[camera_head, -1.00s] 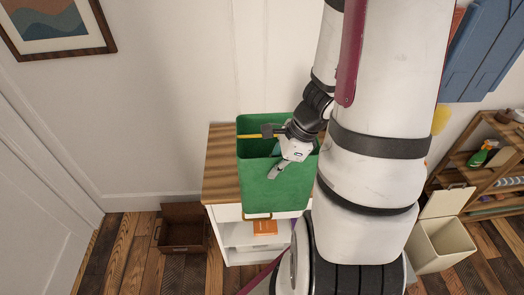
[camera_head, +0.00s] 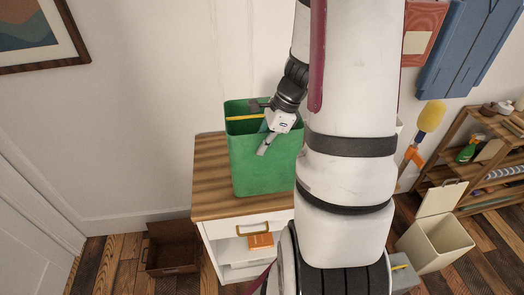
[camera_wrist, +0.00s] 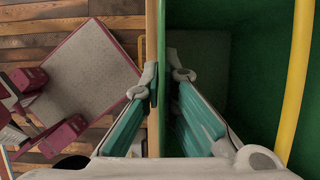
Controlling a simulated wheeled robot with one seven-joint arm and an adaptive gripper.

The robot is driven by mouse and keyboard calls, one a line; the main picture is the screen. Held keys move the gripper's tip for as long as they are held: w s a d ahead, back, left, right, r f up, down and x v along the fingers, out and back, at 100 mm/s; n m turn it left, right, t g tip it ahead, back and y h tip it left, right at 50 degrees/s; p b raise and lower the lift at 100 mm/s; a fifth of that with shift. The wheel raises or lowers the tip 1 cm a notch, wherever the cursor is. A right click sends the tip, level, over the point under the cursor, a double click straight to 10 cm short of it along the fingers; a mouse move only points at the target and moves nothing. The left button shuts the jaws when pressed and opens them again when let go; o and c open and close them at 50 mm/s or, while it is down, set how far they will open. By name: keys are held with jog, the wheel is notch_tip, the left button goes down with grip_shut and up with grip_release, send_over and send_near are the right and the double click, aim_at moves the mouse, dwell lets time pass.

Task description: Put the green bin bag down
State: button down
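The green bin bag (camera_head: 262,170) is upright, box-shaped and open at the top, with a yellow strip at its mouth. It is in front of me in the head view, over the wooden top of a white cabinet (camera_head: 211,185). I cannot tell whether its base touches that top. My gripper (camera_head: 266,145) is at the bag's rim, pointing down. In the wrist view, my gripper (camera_wrist: 164,82) has one finger on each side of the bag's wall, closed on it. The bag's green inside (camera_wrist: 240,60) shows at the right. My arm hides the bag's right side.
A brown crate (camera_head: 172,250) stands on the floor left of the cabinet. An orange book (camera_head: 260,240) lies in the cabinet's open front. At the right are a cream lidded bin (camera_head: 436,240) and a wooden shelf (camera_head: 455,165) holding a green spray bottle.

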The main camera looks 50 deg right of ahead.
jog(key=shift+w+d+f, duration=0.15)
jog(key=shift+w+f, duration=0.05)
jog(key=shift+f, duration=0.4)
jog(key=shift+w+d+f, duration=0.15)
jog(key=shift+w+f, duration=0.1)
jog(key=shift+f, duration=0.4)
jog(key=shift+w+d+f, duration=0.15)
jog(key=shift+w+f, duration=0.05)
jog(key=shift+f, duration=0.4)
jog(key=shift+f, duration=0.2)
jog(key=c, duration=1.9)
grip_release()
jog(key=shift+o, duration=0.5)
jog(key=shift+r, duration=0.1)
